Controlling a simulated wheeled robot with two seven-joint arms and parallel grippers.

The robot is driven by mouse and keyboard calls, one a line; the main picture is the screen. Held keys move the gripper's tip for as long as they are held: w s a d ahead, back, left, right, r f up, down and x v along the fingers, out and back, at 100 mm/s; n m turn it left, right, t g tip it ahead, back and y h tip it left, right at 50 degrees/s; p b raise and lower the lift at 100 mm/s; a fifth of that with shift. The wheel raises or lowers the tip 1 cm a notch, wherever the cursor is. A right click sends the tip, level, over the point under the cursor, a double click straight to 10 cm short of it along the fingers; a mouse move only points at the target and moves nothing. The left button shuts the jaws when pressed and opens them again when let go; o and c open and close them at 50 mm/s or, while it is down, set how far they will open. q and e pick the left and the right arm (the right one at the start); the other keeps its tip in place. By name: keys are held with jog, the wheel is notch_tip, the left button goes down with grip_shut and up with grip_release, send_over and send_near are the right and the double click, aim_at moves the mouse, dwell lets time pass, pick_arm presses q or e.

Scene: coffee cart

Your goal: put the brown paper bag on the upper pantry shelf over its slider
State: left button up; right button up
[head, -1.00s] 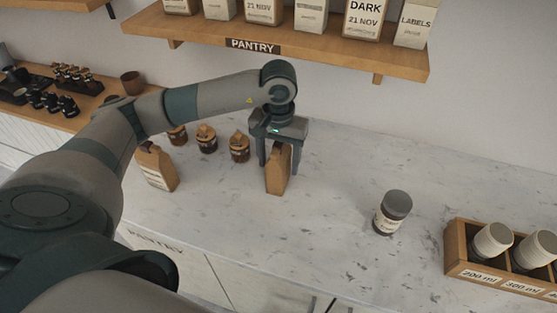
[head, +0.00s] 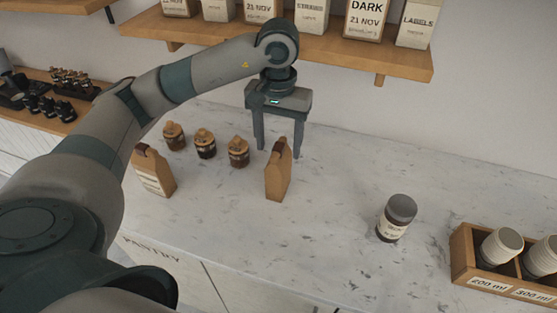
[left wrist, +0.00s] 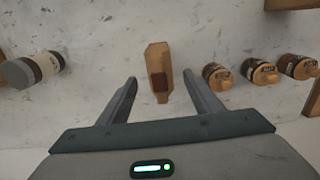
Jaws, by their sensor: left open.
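A brown paper bag (head: 277,180) stands upright on the marble counter, and it also shows in the left wrist view (left wrist: 157,60). A second brown bag (head: 153,172), with a pale label, stands to its left, partly behind my arm. My left gripper (head: 280,153) is open and empty, raised a little behind and above the first bag. In the left wrist view its fingers (left wrist: 159,78) point toward that bag, apart from it. The pantry shelf (head: 400,64) is at the top, its upper part cut off. I cannot make out a slider. My right gripper is not in view.
Several small jars (head: 205,144) stand between the bags, left of my gripper. A dark-lidded jar (head: 396,217) and a wooden cup crate (head: 462,262) are at the right. Labelled packs (head: 367,20) line the shelf.

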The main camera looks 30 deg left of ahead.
pick_arm(q)
jog(key=shift+r+b, duration=0.45)
jog(key=shift+r, duration=1.75)
jog(key=shift+o, duration=0.5)
